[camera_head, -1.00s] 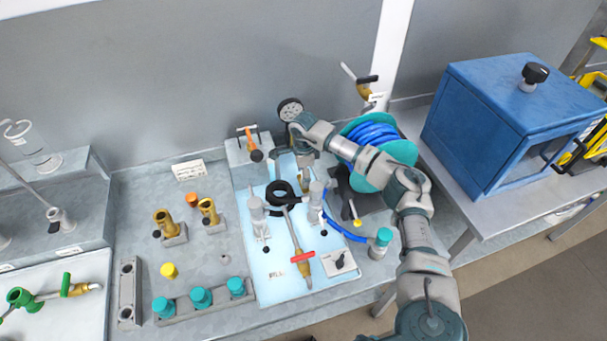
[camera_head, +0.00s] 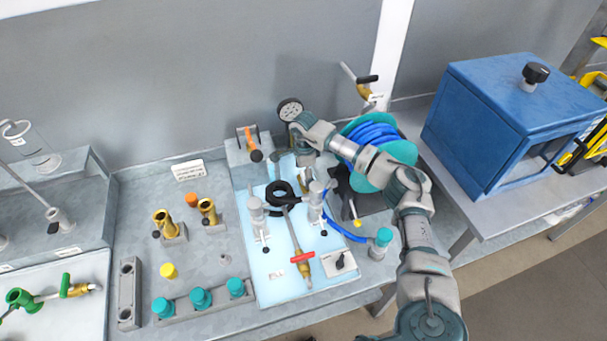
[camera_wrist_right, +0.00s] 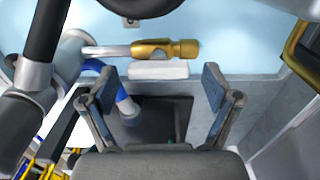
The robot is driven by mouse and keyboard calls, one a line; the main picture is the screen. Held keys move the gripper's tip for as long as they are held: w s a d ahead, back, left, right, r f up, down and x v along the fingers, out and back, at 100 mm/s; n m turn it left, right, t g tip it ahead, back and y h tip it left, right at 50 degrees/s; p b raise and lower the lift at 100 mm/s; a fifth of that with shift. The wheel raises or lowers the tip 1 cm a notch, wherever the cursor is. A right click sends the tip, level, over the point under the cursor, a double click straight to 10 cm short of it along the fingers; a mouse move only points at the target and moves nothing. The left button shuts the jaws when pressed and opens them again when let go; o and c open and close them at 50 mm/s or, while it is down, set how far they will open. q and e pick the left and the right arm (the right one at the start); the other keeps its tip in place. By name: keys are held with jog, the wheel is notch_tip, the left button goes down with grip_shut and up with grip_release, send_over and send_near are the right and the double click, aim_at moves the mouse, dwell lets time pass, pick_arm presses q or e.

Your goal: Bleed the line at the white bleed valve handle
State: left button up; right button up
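A white block-shaped handle (camera_wrist_right: 158,70) shows in the right wrist view, just under a brass fitting (camera_wrist_right: 168,49) on a metal stem. I take it for the bleed valve handle, but cannot be sure. My right gripper (camera_wrist_right: 160,82) has its two fingers spread, one to each side of the white handle in the picture. Nothing is held between them, and I cannot tell the remaining distance. In the head view my right gripper (camera_head: 307,160) is over the back of the light-blue board (camera_head: 265,285), below the round gauge (camera_head: 290,110). It hides the handle there. My left gripper is out of view.
A teal reel with blue hose (camera_head: 372,140) stands close beside my right arm. A blue cabinet (camera_head: 500,125) stands at right.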

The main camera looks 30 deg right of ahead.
notch_tip(320, 180, up, 12)
dwell(0.6)
jog(key=shift+w+d, duration=0.1)
jog(key=shift+d, duration=0.05)
dwell(0.3)
